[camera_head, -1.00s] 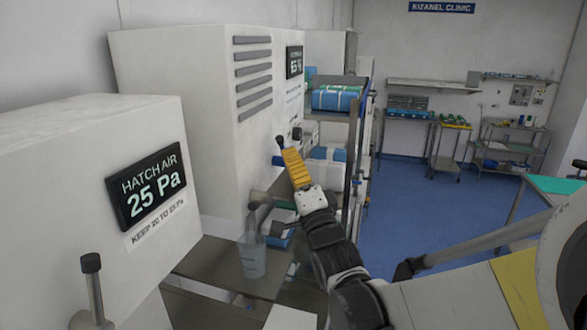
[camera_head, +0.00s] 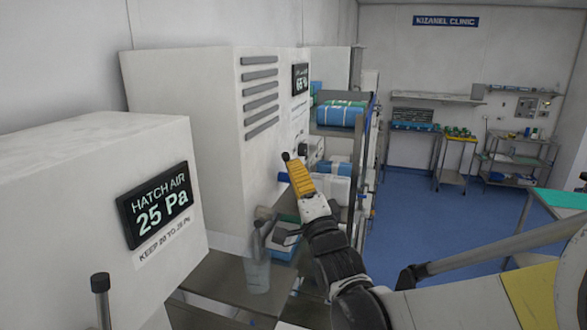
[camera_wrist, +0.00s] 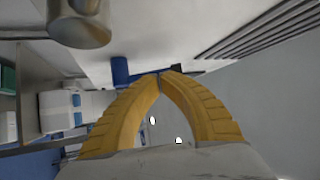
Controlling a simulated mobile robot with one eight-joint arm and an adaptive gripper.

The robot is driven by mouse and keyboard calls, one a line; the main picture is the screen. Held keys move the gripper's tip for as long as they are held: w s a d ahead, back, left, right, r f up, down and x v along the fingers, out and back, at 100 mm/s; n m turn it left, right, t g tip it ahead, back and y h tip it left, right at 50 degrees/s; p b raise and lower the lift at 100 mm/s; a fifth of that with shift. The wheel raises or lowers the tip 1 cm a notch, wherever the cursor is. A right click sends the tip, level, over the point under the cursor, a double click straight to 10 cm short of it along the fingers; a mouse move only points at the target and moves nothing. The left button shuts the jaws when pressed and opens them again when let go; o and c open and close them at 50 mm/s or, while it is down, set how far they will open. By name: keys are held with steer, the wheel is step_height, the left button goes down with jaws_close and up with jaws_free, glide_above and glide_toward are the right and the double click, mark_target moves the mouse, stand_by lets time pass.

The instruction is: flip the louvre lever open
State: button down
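A nearer white box with a HATCH AIR display (camera_head: 155,203) stands left, with another dark-knobbed lever (camera_head: 100,285) below. A rounded metal part (camera_wrist: 80,22) is close to the wrist camera. Loaded shelves (camera_head: 340,115) stand behind.

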steer(key=shift+w+r+h, duration=0.1)
steer(key=shift+r+h, duration=0.05)
steer(key=shift+h, duration=0.15)
steer(key=w+m+g+p, duration=0.1)
steer(key=m+g+p, duration=0.1)
steer(key=w+d+m+g+h+p, duration=0.1)
steer(key=m+g+p, duration=0.1)
steer(key=g, duration=0.1)
steer(key=w+r+m+g+h+p, duration=0.1)
steer(key=w+m+g+p, duration=0.1)
steer(key=shift+w+d+g, duration=0.1)
steer(key=shift+d+g, duration=0.2)
steer(key=shift+d, duration=0.05)
steer(key=shift+r+p, duration=0.15)
steer(key=shift+p, duration=0.2)
steer(key=shift+r+p, duration=0.45)
steer(key=shift+r, duration=0.3)
